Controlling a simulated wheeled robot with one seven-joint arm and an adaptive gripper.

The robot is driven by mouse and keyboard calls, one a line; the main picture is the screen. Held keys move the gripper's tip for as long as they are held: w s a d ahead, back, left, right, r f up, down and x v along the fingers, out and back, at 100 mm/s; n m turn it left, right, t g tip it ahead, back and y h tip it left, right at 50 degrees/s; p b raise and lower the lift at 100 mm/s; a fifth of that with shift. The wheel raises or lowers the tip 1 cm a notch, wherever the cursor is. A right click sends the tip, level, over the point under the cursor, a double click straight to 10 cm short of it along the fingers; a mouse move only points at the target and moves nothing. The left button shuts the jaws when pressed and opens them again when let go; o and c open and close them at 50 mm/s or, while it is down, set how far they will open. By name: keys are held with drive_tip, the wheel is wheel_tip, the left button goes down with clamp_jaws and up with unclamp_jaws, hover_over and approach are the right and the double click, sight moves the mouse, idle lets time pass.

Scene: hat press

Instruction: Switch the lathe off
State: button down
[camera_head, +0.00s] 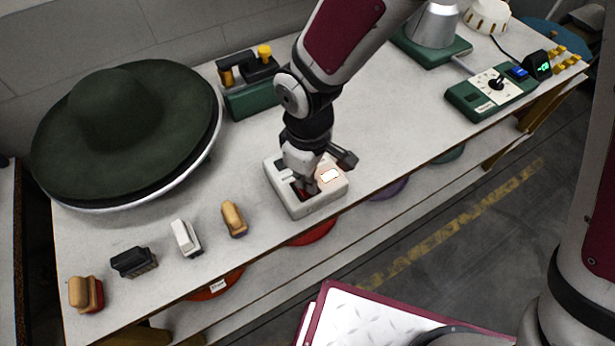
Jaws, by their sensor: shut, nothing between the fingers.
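A white switch box (310,206) sits near the table's front edge at the middle, with a lit pale panel (330,176) on its top. My gripper (308,188) is shut and empty. Its fingertips point down at the dark and red switch area on the left of the box top. They hide most of that area, and I cannot tell whether they touch it or how the switch is set. A grey cone-shaped machine (433,24) on a green base stands at the back right. I cannot tell for sure which machine is the lathe.
A green control box (470,105) with a black knob and a blue switch stands at the right. A dark green hat (120,110) rests on a round base at the left. Several brushes, including a white-topped one (186,238), lie along the front. A green-based tool (252,98) stands behind my gripper.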

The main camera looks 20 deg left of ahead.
drive_tip(key=shift+f, duration=0.4)
drive_tip(key=shift+r+p, duration=1.8)
drive_tip(key=shift+r, duration=1.75)
